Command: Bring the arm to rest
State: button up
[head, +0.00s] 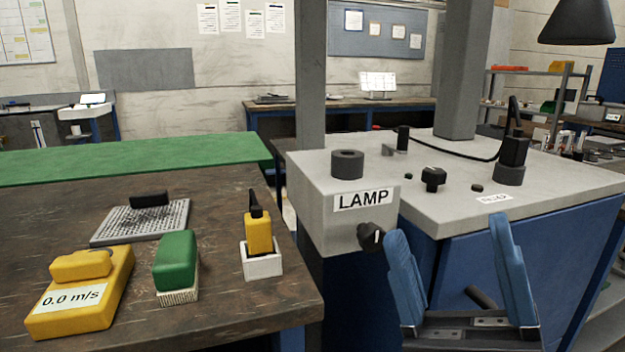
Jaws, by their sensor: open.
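My gripper (458,248) is at the lower right of the head view. Its two blue fingers point up and stand wide apart, with nothing between them. It is in front of the blue cabinet (480,270) with a pale grey top. The left finger appears close to the black knob (371,237) on the grey box labelled LAMP (345,210); I cannot tell whether they touch. The rest of my arm is out of view below.
On the dark bench (215,300) at left are a yellow meter (85,290) reading 0.0 m/s, a green brush (176,262), a perforated plate (140,222) and a yellow tool (258,236) in a white holder. A grey column (460,70) rises from the cabinet top.

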jog(key=s+d+f+m+g+h, duration=0.2)
jog(key=s+d+f+m+h, duration=0.2)
jog(key=s+f+m+h, duration=0.4)
jog(key=s+d+f+m+g+h, duration=0.3)
jog(key=s+f+m+h, duration=0.4)
jog(key=s+f+m, duration=0.15)
jog(key=s+d+f+m+g+h, duration=0.2)
jog(key=s+d+f+m+h, duration=0.2)
jog(key=s+f+m+h, duration=0.45)
notch_tip(320, 180, up, 13)
jog(key=s+n+y+p, duration=0.1)
jog(key=p, duration=1.2)
jog(key=shift+s+d+y, duration=0.15)
jog(key=shift+s+y, duration=0.05)
jog(key=shift+y, duration=0.15)
